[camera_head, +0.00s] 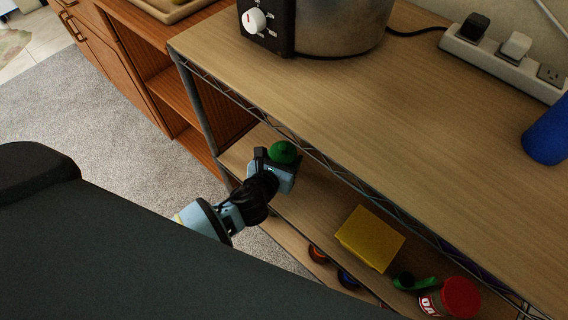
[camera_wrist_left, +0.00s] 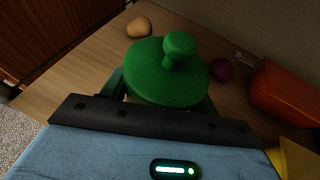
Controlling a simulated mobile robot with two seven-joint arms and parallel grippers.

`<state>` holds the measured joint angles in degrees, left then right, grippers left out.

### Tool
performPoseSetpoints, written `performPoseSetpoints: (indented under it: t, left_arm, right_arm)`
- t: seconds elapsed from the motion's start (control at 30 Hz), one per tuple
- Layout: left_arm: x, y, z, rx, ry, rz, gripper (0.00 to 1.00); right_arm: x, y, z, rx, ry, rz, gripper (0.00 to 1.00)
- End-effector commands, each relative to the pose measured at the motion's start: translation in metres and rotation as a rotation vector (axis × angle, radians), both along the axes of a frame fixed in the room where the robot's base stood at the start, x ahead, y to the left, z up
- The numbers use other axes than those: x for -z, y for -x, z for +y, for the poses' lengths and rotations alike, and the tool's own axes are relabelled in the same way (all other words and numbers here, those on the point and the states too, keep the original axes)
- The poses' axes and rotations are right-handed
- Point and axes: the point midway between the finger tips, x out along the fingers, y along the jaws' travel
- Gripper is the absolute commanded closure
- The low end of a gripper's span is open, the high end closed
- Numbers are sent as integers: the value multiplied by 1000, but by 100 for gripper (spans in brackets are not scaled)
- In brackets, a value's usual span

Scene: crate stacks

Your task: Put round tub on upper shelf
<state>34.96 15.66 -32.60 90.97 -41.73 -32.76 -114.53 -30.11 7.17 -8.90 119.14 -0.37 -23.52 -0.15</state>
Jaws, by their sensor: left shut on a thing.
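My left gripper (camera_head: 275,170) is shut on a green round tub (camera_head: 284,151) with a knobbed lid. The tub also shows in the left wrist view (camera_wrist_left: 160,82), between the two fingers, its lower part hidden by the lid. The gripper is at the left front edge of the rack, below the wooden top (camera_head: 390,110) and over the shelf board under it (camera_head: 240,157). I cannot tell whether the tub touches that board. My right gripper is not in view.
A yellow box (camera_head: 370,238), a green object (camera_head: 414,282) and a red-lidded canister (camera_head: 460,297) are on the rack below the top. A cooker (camera_head: 340,25), power strip (camera_head: 505,60) and blue cylinder (camera_head: 548,132) are on the top, whose middle is clear.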

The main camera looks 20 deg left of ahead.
Motion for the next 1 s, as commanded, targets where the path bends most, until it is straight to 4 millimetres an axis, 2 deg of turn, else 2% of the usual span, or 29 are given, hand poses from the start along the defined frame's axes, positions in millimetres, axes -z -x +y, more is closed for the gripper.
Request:
performPoseSetpoints:
  t: [0.2, 0.5, 0.87, 0.9, 1.0]
  left_arm:
    - [4, -1, 1, 0, 0, 1, 63]
    - [38, 0, 0, 0, 0, 3, 63]
    - [39, 0, 0, 0, -1, 1, 63]
    - [39, 0, 0, 0, -1, 1, 38]
    - [38, 0, 0, 0, -1, 1, 25]
  right_arm:
    - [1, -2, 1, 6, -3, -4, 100]
    - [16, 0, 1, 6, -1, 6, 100]
    - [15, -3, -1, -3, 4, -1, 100]
    - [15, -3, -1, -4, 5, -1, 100]
    - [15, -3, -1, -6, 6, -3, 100]
